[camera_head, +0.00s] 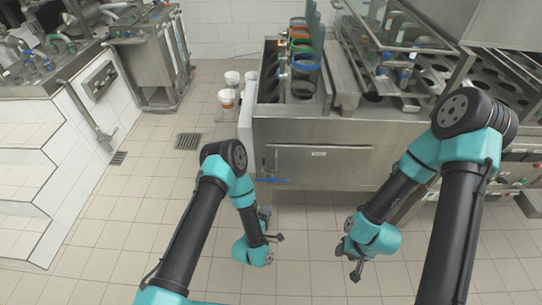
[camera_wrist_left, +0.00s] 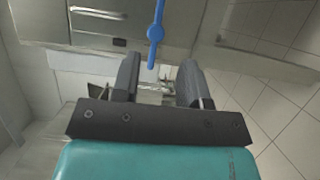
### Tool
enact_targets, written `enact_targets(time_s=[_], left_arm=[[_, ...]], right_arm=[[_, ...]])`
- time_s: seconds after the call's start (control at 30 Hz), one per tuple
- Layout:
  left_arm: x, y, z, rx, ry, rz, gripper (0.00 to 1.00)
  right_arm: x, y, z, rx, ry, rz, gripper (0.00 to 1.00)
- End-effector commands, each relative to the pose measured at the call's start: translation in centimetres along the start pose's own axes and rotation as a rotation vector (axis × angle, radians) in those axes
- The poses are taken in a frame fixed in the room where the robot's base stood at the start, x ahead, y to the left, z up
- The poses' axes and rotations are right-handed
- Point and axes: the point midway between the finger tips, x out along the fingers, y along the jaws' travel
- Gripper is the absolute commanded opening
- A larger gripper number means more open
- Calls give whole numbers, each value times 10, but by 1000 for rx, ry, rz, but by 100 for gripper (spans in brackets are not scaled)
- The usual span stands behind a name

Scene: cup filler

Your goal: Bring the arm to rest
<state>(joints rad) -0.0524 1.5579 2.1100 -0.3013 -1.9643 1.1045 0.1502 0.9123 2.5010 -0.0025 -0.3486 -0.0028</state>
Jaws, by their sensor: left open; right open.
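My left gripper (camera_head: 271,225) hangs low over the tiled floor, in front of the steel machine. It also shows in the left wrist view (camera_wrist_left: 158,82), with its two dark fingers apart and nothing held between them. My right gripper (camera_head: 348,257) hangs low to the right of it, with its fingers apart and empty. Both arms are bent downward, and the grippers are apart from each other. In the left wrist view a blue rod with a round end (camera_wrist_left: 155,34) shows beyond the fingers; I cannot tell if it touches anything.
The steel machine (camera_head: 315,165) stands ahead, with coloured rings and dispensers on top. White cups (camera_head: 232,78) stand at its left side. A floor drain (camera_head: 188,141) lies to the left. A white tiled counter (camera_head: 75,130) is far left. Floor between is clear.

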Motion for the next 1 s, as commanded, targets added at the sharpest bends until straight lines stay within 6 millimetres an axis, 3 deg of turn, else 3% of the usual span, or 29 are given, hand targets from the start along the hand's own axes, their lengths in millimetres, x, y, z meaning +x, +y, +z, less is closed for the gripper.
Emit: enact_targets(time_s=[0.27,0.53,0.77,1.0], left_arm=[[1,1,-10,73,-13,-80,40],[-14,2,-43,321,-106,-383,40],[-54,8,-70,506,-264,-655,40],[-116,25,-88,630,-501,-898,40]], right_arm=[[0,0,0,0,0,0,43],[0,0,0,0,0,0,43],[0,0,0,0,0,0,43],[0,0,0,0,0,0,43]])
